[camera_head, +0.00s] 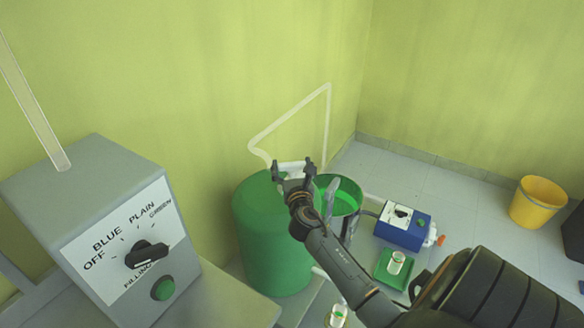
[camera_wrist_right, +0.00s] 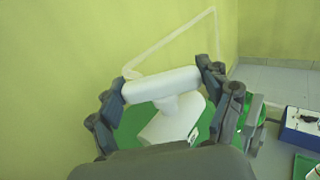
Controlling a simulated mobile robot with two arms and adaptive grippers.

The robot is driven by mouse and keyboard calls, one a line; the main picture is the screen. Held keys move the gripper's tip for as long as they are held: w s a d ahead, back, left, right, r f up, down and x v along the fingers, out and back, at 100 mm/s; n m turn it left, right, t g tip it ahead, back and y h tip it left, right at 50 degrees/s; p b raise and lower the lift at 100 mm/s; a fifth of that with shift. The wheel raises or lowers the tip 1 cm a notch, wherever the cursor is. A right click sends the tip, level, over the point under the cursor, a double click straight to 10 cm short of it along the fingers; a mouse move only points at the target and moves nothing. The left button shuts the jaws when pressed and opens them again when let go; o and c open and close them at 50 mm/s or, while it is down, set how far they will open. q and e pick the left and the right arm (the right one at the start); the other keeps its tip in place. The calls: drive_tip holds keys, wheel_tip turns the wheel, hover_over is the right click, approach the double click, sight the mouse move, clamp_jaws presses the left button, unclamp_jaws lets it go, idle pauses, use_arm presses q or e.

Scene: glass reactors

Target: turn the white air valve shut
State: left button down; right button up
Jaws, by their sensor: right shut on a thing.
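The white air valve (camera_wrist_right: 165,86) has a bar-shaped handle on a short stem and a white body below, seen in the right wrist view. In the head view a bit of the white handle (camera_head: 291,165) shows above the green tank (camera_head: 262,235). My right gripper (camera_wrist_right: 163,84) is shut on the handle, with one finger at each end of the bar. It also shows in the head view (camera_head: 293,168), above the tank's top. The gripper hides part of the valve in the head view. My left gripper is not in view.
A grey control box (camera_head: 105,225) with a black dial stands at the left. A green open vessel (camera_head: 345,195) is right of the tank. A blue box (camera_head: 402,228), a green tray (camera_head: 393,268) and a yellow bucket (camera_head: 538,202) are further right. A thin white pipe (camera_head: 290,115) rises along the wall.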

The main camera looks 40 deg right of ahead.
sight(292, 163)
drive_tip(key=m+g+h+b, duration=0.1)
drive_tip(key=m+g+h, duration=0.5)
drive_tip(key=g, duration=0.1)
drive_tip(key=shift+r+b, duration=0.1)
drive_tip(key=shift+b, duration=0.2)
drive_tip(key=shift+m+g+h, duration=0.3)
drive_tip(key=shift+g, duration=0.2)
drive_tip(key=o, duration=1.1)
wheel_tip(292, 163, up, 10)
drive_tip(key=shift+f, duration=0.1)
